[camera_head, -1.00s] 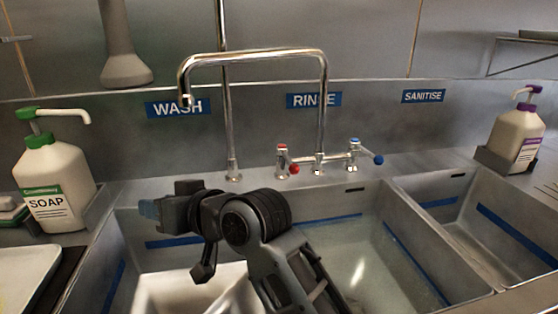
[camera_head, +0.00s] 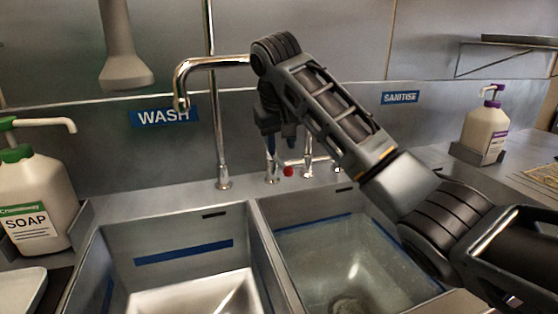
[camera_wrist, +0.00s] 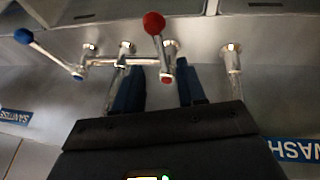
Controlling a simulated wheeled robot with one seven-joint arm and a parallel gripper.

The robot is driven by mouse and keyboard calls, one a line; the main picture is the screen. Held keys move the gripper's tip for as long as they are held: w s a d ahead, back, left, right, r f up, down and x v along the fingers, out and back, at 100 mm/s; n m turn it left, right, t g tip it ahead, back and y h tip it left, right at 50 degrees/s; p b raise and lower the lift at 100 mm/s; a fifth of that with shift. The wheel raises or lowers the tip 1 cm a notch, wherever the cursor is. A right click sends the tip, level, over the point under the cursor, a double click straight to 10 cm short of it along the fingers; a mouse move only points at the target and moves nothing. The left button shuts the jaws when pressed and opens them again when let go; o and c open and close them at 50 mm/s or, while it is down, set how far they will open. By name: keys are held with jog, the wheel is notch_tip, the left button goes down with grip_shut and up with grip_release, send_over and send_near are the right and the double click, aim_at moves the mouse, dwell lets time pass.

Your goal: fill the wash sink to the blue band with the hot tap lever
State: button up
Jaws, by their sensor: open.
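The wash sink (camera_head: 222,218) is the left basin in the head view, with a blue band (camera_head: 183,252) on its back wall. Its pale bottom shows and I see no water surface there. The chrome spout (camera_head: 182,85) hangs over it with no visible stream. The hot tap lever has a red ball (camera_head: 288,171), also large in the wrist view (camera_wrist: 154,23), where the lever points toward the top of the picture. My gripper (camera_head: 279,150) is at the taps, open; in the wrist view its blue fingers (camera_wrist: 160,85) are either side of the hot valve's red-capped head.
The blue-ended cold lever (camera_wrist: 24,36) lies left in the wrist view. The middle sink (camera_head: 350,255) looks to hold clear water. A soap bottle (camera_head: 35,215) stands left and a purple-topped bottle (camera_head: 485,130) right. My arm covers the RINSE label.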

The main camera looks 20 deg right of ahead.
aim_at(281, 162)
jog(key=x, duration=0.6)
jog(key=shift+w+f, duration=0.1)
jog(key=shift+f, duration=0.15)
jog(key=shift+c, duration=0.5)
grip_shut()
